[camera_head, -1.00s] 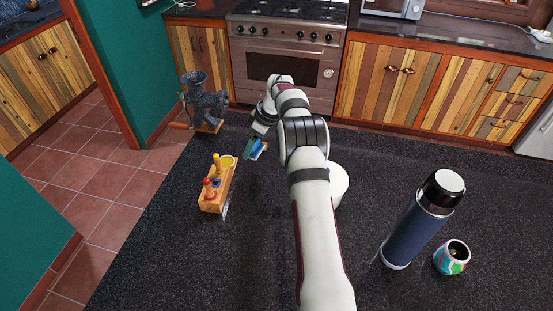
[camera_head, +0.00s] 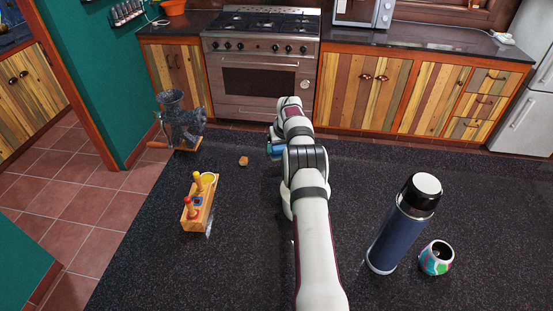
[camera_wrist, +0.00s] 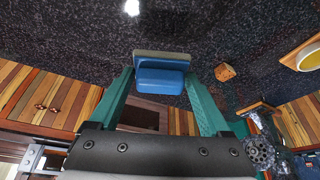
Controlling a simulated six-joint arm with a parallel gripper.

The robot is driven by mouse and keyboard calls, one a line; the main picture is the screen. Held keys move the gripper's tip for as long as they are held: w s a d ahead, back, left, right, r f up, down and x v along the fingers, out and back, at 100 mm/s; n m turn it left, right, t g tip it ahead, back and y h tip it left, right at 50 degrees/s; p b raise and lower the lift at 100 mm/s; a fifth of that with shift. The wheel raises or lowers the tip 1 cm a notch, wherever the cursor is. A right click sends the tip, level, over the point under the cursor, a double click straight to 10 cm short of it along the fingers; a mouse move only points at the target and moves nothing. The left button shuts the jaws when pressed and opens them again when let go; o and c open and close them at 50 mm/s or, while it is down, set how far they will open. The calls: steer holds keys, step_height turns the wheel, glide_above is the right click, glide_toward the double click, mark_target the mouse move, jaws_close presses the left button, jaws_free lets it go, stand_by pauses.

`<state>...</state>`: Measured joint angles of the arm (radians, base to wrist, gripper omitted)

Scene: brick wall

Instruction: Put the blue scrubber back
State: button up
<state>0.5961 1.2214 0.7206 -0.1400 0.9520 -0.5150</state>
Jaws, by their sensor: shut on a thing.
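The blue scrubber (camera_wrist: 160,78) has a blue body and a paler grey-green layer along one side. My gripper (camera_wrist: 158,85) is shut on it, with one green finger at each end. In the head view, the blue scrubber (camera_head: 275,150) shows just left of my wrist, above the far part of the dark counter. My arm hides part of my gripper there. A wooden holder (camera_head: 200,213) with red and yellow pieces and a blue patch stands on the counter to the left, apart from my gripper.
A small wooden cube (camera_head: 243,160) lies between the holder and my gripper. A dark grinder (camera_head: 182,124) stands at the far left edge. A blue flask (camera_head: 400,228) and a colourful round pot (camera_head: 436,259) stand at the right. The counter's front middle is clear.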

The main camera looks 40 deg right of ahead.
mark_target(277, 155)
steer(key=f, duration=0.3)
steer(key=w+f, duration=0.1)
steer(key=shift+a+f, duration=0.35)
steer(key=shift+f, duration=0.2)
steer(key=o, duration=1.1)
steer(key=shift+o, duration=0.2)
steer(key=shift+r, duration=0.1)
